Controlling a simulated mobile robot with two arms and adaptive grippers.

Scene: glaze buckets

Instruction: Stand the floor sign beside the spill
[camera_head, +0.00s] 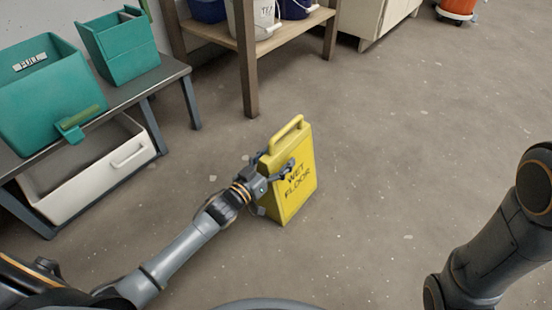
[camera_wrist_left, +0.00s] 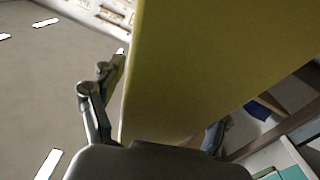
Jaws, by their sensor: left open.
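The yellow floor sign (camera_head: 300,187), marked WET FLOOR with a handle on top, stands upright on the floor in the middle of the head view. My left gripper (camera_head: 277,168) is at the sign's near left side, with a finger to each side of its upper body. In the left wrist view the sign (camera_wrist_left: 215,65) fills the space between the open fingers of the left gripper (camera_wrist_left: 160,120). Whether the fingers touch it I cannot tell. I can make out no spill in either view. My right arm shows at the right edge, its gripper out of view.
A low bench (camera_head: 165,73) with green bins (camera_head: 122,50) and a white drawer-like tub (camera_head: 95,172) below stands at the left. A wooden shelf (camera_head: 250,70) with buckets is behind the sign. An orange bucket (camera_head: 457,8) is far right. The floor right of the sign is clear.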

